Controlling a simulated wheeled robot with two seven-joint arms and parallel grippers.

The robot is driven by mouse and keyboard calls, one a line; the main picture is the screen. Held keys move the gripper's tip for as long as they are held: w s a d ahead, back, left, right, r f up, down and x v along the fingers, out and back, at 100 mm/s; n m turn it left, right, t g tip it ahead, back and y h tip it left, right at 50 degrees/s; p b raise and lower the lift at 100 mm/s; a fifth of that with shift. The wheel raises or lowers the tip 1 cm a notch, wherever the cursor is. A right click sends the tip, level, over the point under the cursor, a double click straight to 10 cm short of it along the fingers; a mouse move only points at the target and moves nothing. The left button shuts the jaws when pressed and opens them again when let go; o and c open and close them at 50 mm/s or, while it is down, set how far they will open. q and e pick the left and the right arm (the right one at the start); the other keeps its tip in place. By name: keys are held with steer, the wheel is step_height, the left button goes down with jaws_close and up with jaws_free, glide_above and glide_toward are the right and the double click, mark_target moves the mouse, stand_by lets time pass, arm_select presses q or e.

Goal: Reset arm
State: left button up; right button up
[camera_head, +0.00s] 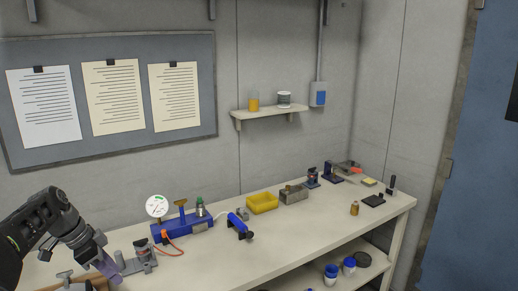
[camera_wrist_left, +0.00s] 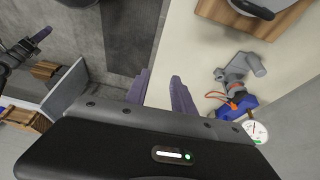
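My left gripper (camera_head: 106,268) is at the lower left of the head view, low over the left part of the workbench. In the left wrist view its two purple fingers (camera_wrist_left: 160,92) stand apart with nothing between them. A dark jointed part at the left edge of that view looks like my right arm with its gripper (camera_wrist_left: 40,35). Its fingers are too small to read. The right arm does not show in the head view.
A grey clamp-like device (camera_head: 137,259) stands close beside the left gripper. A blue gauge unit (camera_head: 183,227), a yellow bin (camera_head: 262,203) and a metal box (camera_head: 294,194) line the workbench (camera_head: 300,235). The bench's front middle is clear. A wall shelf (camera_head: 268,112) hangs above.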

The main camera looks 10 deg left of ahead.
arm_select(q)
steer(key=w+d+f+n, duration=0.1)
steer(key=d+f+n, duration=0.1)
steer(key=d+f, duration=0.45)
steer(key=w+d+f+n, duration=0.1)
steer(key=d+f, duration=0.3)
steer(key=f, duration=0.5)
steer(key=s+d+f+n+g, duration=0.1)
steer(key=s+d+f+n, duration=0.35)
steer(key=d+f, duration=0.8)
steer(key=s+d+f+n, duration=0.1)
steer(key=s+d+f, duration=0.2)
steer(key=s, duration=0.5)
steer(key=s+d+f+n+b, duration=0.1)
steer(key=s+d+f, duration=0.3)
steer(key=s, duration=0.5)
steer(key=s+d+f+n+g, duration=0.1)
steer(key=s+d+f+n, duration=0.1)
steer(key=s+d+f, duration=0.2)
steer(key=s+d, duration=0.3)
steer(key=s, duration=0.2)
steer(key=shift+b, duration=0.3)
